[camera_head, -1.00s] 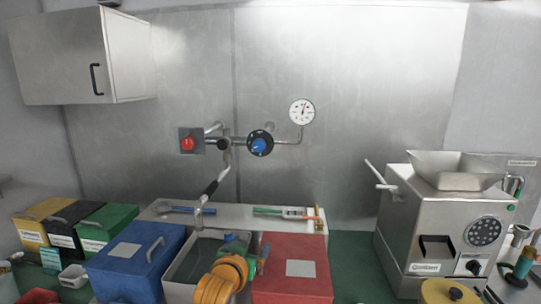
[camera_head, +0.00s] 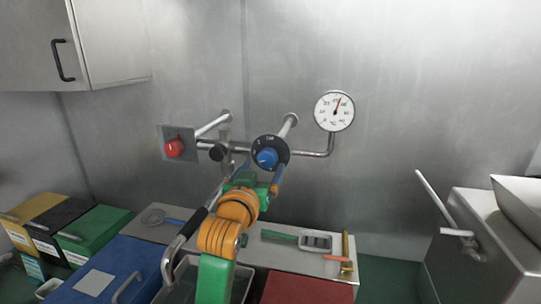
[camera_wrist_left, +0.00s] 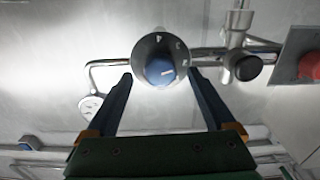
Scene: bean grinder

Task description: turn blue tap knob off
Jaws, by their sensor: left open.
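The blue tap knob (camera_head: 267,158) sits on a dark round dial with white marks, on the pipework at the steel wall. In the left wrist view the blue knob (camera_wrist_left: 160,70) has a white pointer line and lies ahead of the fingers, between their tips. My left gripper (camera_head: 262,174) is just below and in front of the dial. Its two blue fingers (camera_wrist_left: 160,76) are open and spread on either side of the dial, with nothing held. Whether a finger touches the dial cannot be told. My right gripper does not show.
A red knob (camera_head: 174,148) on a plate is left of the dial. A round gauge (camera_head: 334,111) is at its upper right. A grinder (camera_head: 480,240) stands at right, and coloured bins (camera_head: 95,235) at left.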

